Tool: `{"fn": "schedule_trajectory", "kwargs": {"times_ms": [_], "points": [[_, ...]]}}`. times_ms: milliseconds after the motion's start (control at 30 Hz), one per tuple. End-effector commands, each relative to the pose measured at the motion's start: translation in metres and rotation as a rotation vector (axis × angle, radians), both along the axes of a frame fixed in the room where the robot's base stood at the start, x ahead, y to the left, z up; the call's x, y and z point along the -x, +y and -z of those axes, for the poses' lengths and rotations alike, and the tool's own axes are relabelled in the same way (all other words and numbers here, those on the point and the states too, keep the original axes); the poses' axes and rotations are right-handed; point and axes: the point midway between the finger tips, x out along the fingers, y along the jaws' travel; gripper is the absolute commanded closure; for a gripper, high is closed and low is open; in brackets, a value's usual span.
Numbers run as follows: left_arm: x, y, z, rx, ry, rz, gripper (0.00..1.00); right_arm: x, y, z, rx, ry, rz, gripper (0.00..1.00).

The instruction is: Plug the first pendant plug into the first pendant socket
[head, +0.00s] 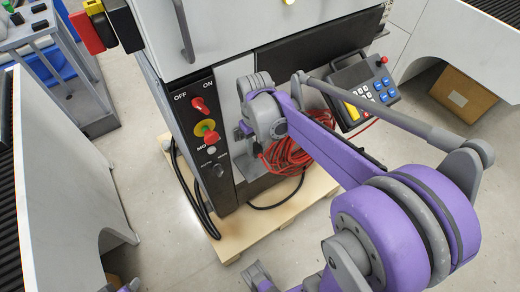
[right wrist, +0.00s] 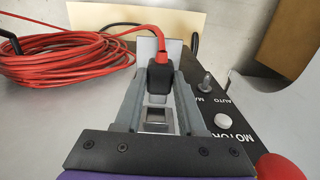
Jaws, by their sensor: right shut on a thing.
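My right gripper (head: 252,148) is in front of the cabinet, beside its switch panel, in the head view. In the right wrist view its fingers (right wrist: 161,85) are shut on a black plug (right wrist: 160,76) with a red cable leaving its far end. My left gripper is not clearly in view.
A coil of red cable (head: 288,152) hangs just right of the gripper. The switch panel (head: 207,135) has red knobs. Black cables (head: 190,195) run down to the wooden pallet (head: 238,238). A cardboard box (head: 455,100) stands at the right. Bare floor lies in front.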

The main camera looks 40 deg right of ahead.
Motion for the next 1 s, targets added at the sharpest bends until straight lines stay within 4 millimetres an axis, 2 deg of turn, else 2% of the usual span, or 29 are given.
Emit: {"fn": "schedule_trajectory", "kwargs": {"times_ms": [200,400,1000], "points": [[0.000,0.000,0.003,0.000,0.001,0.000,0.54,-0.020,-0.002,0.000,0.000,0.000,-0.002,1.00],[0.000,0.000,0.004,0.000,0.001,0.000,0.54,-0.029,-0.003,0.000,0.000,0.000,-0.001,1.00],[0.001,0.000,0.004,0.000,0.001,0.000,0.54,-0.031,-0.003,0.000,0.000,0.000,-0.001,1.00]]}}
